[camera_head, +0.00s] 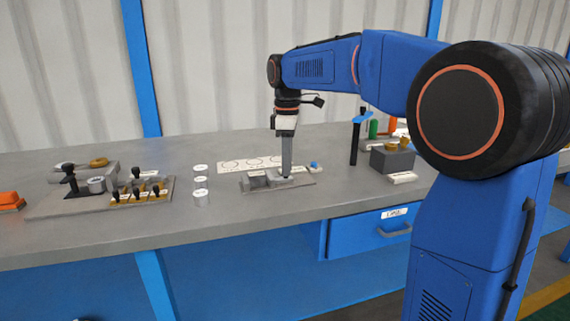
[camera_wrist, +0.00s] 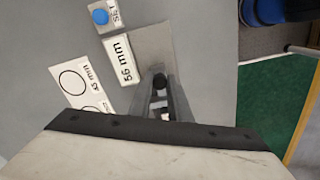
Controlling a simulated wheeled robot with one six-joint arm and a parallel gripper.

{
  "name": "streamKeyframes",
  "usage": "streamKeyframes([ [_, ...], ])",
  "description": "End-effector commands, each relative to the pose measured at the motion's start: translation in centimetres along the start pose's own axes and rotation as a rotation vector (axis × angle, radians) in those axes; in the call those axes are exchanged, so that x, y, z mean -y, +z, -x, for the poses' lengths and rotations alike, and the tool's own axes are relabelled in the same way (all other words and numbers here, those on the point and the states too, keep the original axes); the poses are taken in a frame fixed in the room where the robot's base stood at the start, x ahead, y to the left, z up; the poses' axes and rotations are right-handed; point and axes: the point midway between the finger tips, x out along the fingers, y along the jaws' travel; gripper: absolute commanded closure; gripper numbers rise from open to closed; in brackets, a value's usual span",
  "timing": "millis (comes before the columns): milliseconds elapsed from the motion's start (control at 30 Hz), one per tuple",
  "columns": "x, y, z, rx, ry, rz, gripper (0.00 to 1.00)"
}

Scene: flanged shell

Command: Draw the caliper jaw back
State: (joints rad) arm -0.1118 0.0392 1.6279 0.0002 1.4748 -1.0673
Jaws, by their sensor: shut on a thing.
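The caliper is a small grey fixture on a flat plate (camera_head: 250,188) at the middle of the bench, with a grey block (camera_head: 257,178) on its left part. My gripper (camera_head: 286,177) points straight down onto the right part of the plate. In the wrist view my gripper (camera_wrist: 160,90) is shut on the caliper jaw, at a dark round knob (camera_wrist: 160,81) between the fingertips. The fingers and wrist hide most of the jaw, and its gap to the fixed block cannot be judged.
A "56 mm" label (camera_wrist: 118,60) and a blue SET button (camera_wrist: 100,16) lie beside the plate. A white card with circles (camera_head: 245,163) lies behind. A dark grey box (camera_head: 390,161) stands right.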

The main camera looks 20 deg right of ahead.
Motion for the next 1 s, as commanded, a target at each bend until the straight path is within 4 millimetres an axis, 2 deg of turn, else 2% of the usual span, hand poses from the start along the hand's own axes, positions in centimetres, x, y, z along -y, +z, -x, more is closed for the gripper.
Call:
streamKeyframes([
  [100, -0.3, 0.8, 0.0, 0.000, 0.001, -0.001, 1.00],
  [333, -0.4, 0.9, 0.0, 0.002, 0.002, -0.001, 1.00],
  [367, -0.4, 0.9, 0.0, 0.002, 0.002, -0.001, 0.76],
  [400, -0.4, 0.9, 0.0, 0.002, 0.002, -0.001, 0.66],
  [433, -0.4, 0.9, 0.0, 0.002, 0.002, -0.001, 0.64],
  [767, -0.3, 0.8, 0.2, 0.001, 0.001, 0.000, 0.64],
  [867, -0.4, 0.7, 1.0, 0.000, 0.002, 0.000, 0.64],
  [1000, -0.4, 0.7, 3.2, -0.001, 0.004, -0.001, 0.64],
])
